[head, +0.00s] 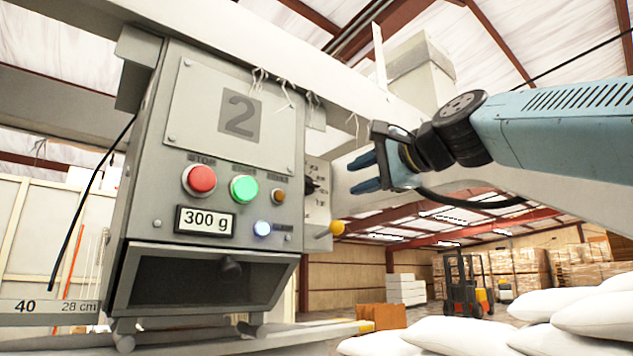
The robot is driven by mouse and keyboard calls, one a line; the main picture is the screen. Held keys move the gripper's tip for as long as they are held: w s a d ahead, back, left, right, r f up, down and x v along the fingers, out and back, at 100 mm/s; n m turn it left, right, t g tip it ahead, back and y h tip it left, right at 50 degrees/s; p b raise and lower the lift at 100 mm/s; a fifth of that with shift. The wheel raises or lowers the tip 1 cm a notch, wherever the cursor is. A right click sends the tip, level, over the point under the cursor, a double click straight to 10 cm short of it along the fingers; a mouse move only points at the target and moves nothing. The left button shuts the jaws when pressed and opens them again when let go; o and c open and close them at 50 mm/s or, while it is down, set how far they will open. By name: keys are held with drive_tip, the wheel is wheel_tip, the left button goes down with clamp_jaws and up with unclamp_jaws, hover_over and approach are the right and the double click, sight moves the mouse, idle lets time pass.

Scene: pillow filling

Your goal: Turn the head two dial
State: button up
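The head two box (215,160) is grey and marked with a large 2. Its dial (311,186) is a small black knob on the narrow right side face, seen at a steep angle, so its setting cannot be read. A display (206,220) on the front reads 300 g. My gripper (354,175) is right of the dial, with its blue fingers pointing left towards that side face. The fingers are apart with a gap between them, and nothing shows in it. A gap also shows between the fingertips and the dial.
A yellow-knobbed lever (337,228) sticks out below the dial. White pillows (470,322) lie at lower right. A forklift (463,285) stands far behind.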

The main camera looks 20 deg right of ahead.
sight(313, 183)
drive_tip(key=shift+m+t, duration=0.3)
drive_tip(key=shift+m, duration=0.1)
drive_tip(key=x, duration=0.4)
drive_tip(key=r+x, duration=0.1)
drive_tip(key=x, duration=0.3)
drive_tip(key=r+x, duration=0.1)
drive_tip(key=x, duration=0.4)
drive_tip(key=shift+d+r, duration=0.1)
drive_tip(key=shift+r, duration=0.15)
drive_tip(key=shift+c, duration=0.2)
